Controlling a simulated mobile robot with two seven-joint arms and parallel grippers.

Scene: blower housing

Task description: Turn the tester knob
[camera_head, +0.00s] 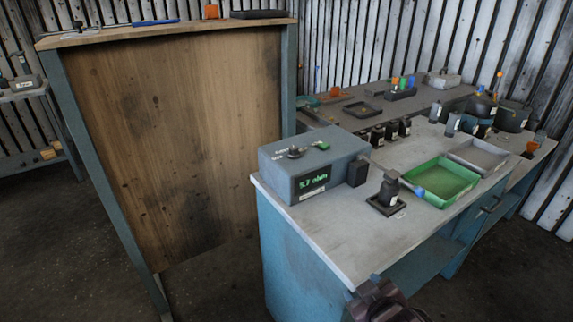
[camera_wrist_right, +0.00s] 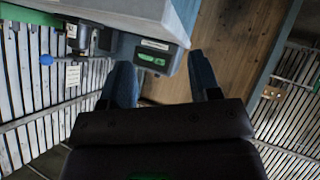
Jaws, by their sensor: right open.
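The tester (camera_head: 290,180) is a grey-blue box on the near left corner of the workbench. Its green display (camera_head: 313,180) shows a reading in ohm, with digits too small to be sure of. The dark tester knob (camera_head: 295,152) is on its top face, beside a small green part (camera_head: 321,145). My right gripper (camera_wrist_right: 163,84) is open and empty. In the right wrist view its two fingers are apart, with the tester (camera_wrist_right: 155,54) beyond them, seen upside down. The knob is not visible there. My left gripper is not in view.
The workbench (camera_head: 330,231) holds a black part (camera_head: 389,187) on a dark base, a green tray (camera_head: 473,184), a grey tray (camera_head: 493,153) and several black bottles. A tall wooden-panelled stand (camera_head: 180,130) is to the left. Open floor lies between it and the bench front.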

